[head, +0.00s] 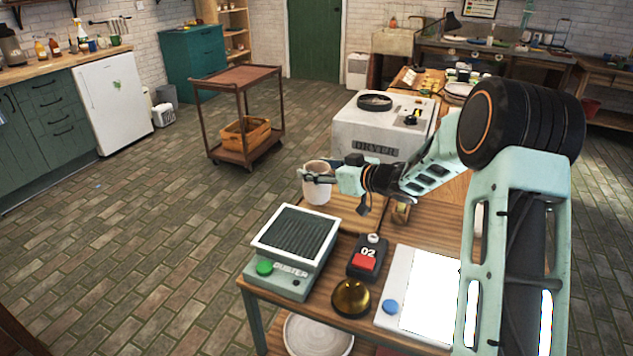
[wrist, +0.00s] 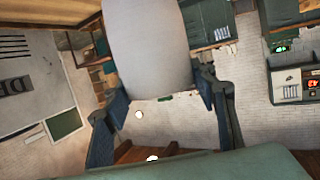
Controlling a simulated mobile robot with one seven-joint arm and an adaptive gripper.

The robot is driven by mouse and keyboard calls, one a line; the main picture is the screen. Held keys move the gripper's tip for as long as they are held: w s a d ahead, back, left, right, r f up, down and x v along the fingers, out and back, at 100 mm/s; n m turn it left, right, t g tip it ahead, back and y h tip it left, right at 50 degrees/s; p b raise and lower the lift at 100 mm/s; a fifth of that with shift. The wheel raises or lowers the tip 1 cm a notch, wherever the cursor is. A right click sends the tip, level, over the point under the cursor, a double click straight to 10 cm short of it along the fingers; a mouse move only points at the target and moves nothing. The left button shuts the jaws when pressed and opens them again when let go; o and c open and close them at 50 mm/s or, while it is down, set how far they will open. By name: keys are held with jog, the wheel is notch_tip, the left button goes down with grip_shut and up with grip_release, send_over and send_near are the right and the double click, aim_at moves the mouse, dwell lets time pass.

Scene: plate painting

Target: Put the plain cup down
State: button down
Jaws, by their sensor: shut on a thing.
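The plain cup (head: 317,190) is pale and unpatterned, and looks upright in the head view. My gripper (head: 322,176) is shut on it, with a finger across its side near the rim. In the wrist view the cup (wrist: 146,50) fills the upper middle, between the two fingers of my gripper (wrist: 163,105). The cup is near the far left edge of the wooden table, by a light wooden board (head: 365,222). Whether its base touches anything cannot be told. Its inside is mostly hidden.
The duster (head: 292,285) with its grilled top stands in front of the cup. The dryer (head: 385,125) stands behind. Open floor lies left.

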jog(key=shift+w+a+f, duration=0.1)
jog(key=shift+a+f, duration=0.1)
jog(key=shift+f, duration=1.5)
jog(key=shift+f+b, duration=0.2)
jog(key=shift+b, duration=0.15)
jog(key=c, duration=0.8)
grip_release()
jog(key=shift+r, duration=0.1)
jog(key=shift+d+r, duration=0.15)
jog(key=shift+d, duration=0.05)
jog(key=p+v, duration=0.1)
jog(key=v, duration=1)
jog(key=shift+s+d+r, duration=0.1)
jog(key=shift+s+d, duration=0.05)
jog(key=shift+s, duration=0.25)
jog(key=shift+r, duration=0.1)
